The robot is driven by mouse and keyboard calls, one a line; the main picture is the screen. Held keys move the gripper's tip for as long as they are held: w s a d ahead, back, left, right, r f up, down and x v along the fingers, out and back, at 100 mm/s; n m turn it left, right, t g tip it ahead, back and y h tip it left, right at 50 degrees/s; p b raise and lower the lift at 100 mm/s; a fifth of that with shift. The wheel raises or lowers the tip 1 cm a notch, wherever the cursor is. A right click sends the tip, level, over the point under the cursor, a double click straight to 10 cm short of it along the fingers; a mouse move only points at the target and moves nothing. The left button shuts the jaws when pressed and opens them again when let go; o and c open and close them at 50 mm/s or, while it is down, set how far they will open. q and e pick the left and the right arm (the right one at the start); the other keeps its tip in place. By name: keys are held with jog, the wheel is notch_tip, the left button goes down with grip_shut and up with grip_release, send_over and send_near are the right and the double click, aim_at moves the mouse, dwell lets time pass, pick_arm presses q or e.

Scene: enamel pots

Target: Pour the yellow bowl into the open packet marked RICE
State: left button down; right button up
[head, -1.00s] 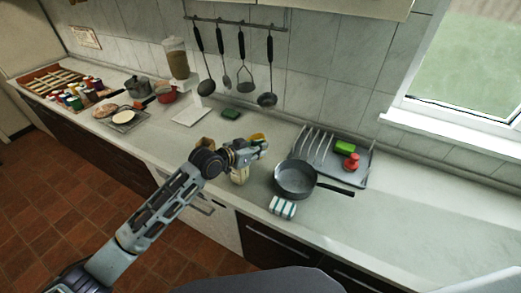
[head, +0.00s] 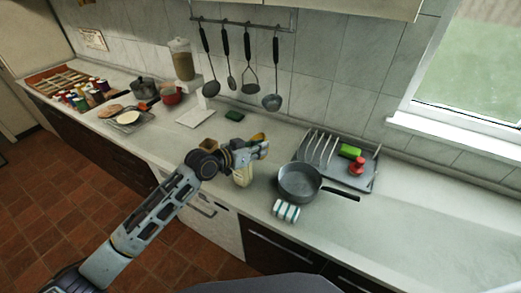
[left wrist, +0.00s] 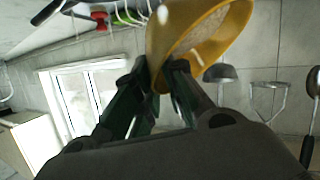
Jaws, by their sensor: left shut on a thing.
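My left gripper (head: 263,149) is shut on the rim of the yellow bowl (head: 258,137), held above the counter. In the left wrist view the fingertips (left wrist: 163,76) pinch the wall of the bowl (left wrist: 212,35), which looks tilted. A brown open-topped thing (head: 209,144) shows behind my left wrist, mostly hidden. My right gripper is not in view.
A grey pan (head: 299,183) and a striped cloth (head: 286,211) lie right of the packet. A dish rack (head: 318,147) stands behind the pan. The right counter is clear.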

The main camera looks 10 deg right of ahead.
pick_arm(q)
jog(key=shift+w+a+r+n+h+b, duration=0.1)
jog(key=shift+a+r+n+h+b, duration=0.3)
jog(key=shift+b, duration=0.65)
jog(key=shift+a+r+t+h+b, duration=0.3)
jog(key=shift+h+b, duration=0.2)
jog(key=shift+b, duration=0.65)
jog(key=shift+w+a+r+n+h+b, duration=0.15)
jog(key=shift+a+n+h+b, duration=0.3)
jog(key=shift+b, duration=0.9)
dwell(0.5)
jog(key=shift+r+b, duration=0.15)
jog(key=shift+b, duration=0.3)
jog(key=shift+a+n+b, duration=0.15)
jog(key=shift+n+b, duration=0.1)
jog(key=shift+b, duration=0.05)
dwell(0.5)
jog(key=shift+h, duration=0.25)
